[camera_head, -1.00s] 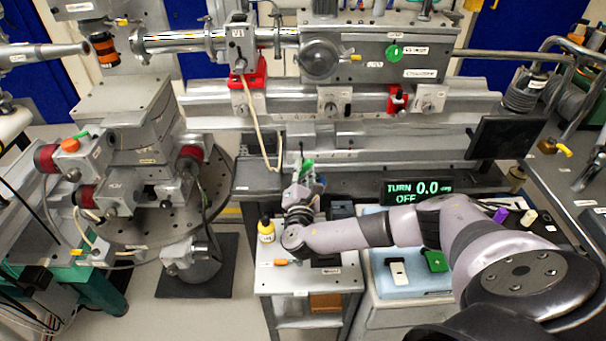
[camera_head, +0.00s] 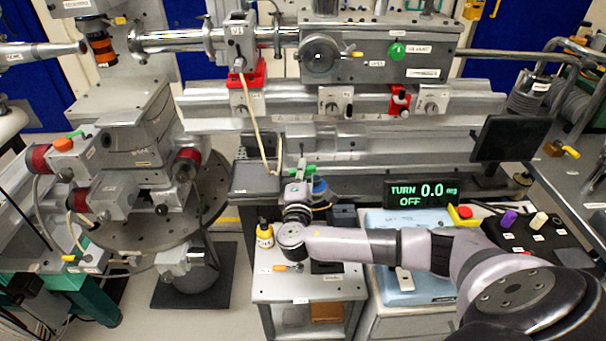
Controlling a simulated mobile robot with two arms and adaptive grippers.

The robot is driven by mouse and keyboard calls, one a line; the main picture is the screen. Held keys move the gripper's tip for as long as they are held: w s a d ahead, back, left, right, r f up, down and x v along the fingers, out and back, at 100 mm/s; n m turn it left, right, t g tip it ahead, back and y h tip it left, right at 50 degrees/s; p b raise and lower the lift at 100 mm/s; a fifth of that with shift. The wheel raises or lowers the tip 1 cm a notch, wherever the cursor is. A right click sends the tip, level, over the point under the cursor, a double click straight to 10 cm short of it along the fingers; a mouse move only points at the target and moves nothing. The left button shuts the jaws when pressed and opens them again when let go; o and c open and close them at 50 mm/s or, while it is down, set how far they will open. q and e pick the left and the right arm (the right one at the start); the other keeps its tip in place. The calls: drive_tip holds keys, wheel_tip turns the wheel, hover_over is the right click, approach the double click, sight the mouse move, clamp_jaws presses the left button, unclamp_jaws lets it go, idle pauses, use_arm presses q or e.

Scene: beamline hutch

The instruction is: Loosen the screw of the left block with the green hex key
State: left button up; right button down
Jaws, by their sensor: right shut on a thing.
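My right gripper (camera_head: 299,186) is in the middle of the head view, in front of the lower rail and above the small grey cart. It is shut on the green hex key (camera_head: 308,170), of which only a little green shows. A thin shaft seems to point up from it towards the rail. Whether its tip touches a screw is too small to tell. Two grey blocks sit on the upper rail, a left one (camera_head: 333,102) and a right one (camera_head: 432,101). My left gripper is not in view.
A yellow bottle (camera_head: 265,235) and an orange-handled tool (camera_head: 288,267) are on the cart (camera_head: 262,288). A dark monitor (camera_head: 510,138) stands at the right. A round perforated stage (camera_head: 130,238) is at the left.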

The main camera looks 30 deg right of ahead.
drive_tip(key=shift+f+m+b, duration=0.25)
drive_tip(key=shift+m+b, duration=0.7)
drive_tip(key=shift+m, duration=0.05)
drive_tip(key=shift+r+m+b, duration=0.1)
drive_tip(key=shift+m+b, duration=0.35)
drive_tip(key=shift+m, duration=0.35)
drive_tip(key=shift+r, duration=0.2)
drive_tip(key=shift+w+d, duration=0.25)
drive_tip(key=shift+w, duration=0.15)
